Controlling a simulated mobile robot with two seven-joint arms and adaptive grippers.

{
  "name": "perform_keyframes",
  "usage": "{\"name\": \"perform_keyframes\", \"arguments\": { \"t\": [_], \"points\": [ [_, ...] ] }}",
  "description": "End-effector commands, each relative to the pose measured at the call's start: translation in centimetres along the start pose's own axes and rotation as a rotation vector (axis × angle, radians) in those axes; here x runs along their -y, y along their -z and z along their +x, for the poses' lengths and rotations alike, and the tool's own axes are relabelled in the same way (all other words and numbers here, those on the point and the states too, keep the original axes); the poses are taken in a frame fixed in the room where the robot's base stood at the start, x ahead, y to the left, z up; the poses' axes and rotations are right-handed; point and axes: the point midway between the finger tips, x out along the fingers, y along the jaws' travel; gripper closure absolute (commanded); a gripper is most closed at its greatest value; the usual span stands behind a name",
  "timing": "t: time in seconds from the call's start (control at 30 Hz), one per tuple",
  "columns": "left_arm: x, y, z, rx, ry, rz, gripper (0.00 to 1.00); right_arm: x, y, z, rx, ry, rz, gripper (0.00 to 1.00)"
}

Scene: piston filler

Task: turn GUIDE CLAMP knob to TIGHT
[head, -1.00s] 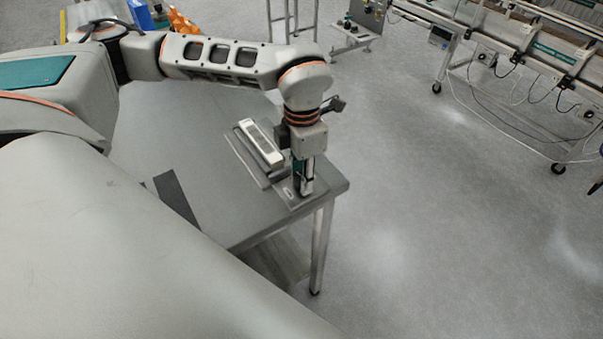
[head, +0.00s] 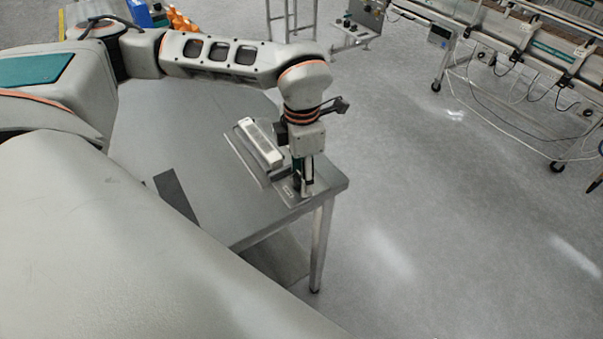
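My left gripper (head: 304,188) points straight down over a small flat plate (head: 284,192) near the corner of a grey metal table. Its fingers are at the plate, but they are small and dark, so I cannot tell whether they are open or shut. No GUIDE CLAMP knob or TIGHT marking can be made out; the gripper covers part of the plate. A long white-topped unit (head: 261,143) on a grey base lies just left of the gripper. My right gripper is not in view.
The grey table (head: 230,215) has a dark strip (head: 176,194) lying on its left part. Open floor (head: 420,220) lies to the right. A conveyor frame (head: 540,60) stands at the upper right, and a wheeled stand (head: 355,35) is at the top.

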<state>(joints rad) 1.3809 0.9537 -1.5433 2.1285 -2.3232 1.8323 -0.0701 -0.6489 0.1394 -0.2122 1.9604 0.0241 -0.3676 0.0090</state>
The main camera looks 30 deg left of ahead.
Motion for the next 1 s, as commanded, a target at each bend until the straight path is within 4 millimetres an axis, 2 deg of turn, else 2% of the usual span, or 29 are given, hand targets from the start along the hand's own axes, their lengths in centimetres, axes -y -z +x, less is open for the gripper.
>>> {"name": "perform_keyframes", "arguments": {
  "t": [0.23, 0.37, 0.47, 0.8, 1.0],
  "points": [
    [0.0, 0.1, 0.1, -0.002, 0.001, -0.001, 0.57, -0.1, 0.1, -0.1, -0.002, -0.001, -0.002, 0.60],
    [0.0, 0.0, -0.6, 0.000, 0.000, -0.001, 0.57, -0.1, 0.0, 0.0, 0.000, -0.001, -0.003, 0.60],
    [0.0, 0.0, -2.0, 0.000, 0.000, -0.002, 0.57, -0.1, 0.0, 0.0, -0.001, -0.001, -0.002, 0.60],
    [-0.1, -0.1, -8.8, 0.002, -0.002, -0.001, 0.57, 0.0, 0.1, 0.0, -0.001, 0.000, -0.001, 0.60],
    [0.0, 0.0, -11.2, 0.000, 0.000, 0.000, 0.57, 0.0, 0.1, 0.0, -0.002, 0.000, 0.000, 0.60]
  ]
}}
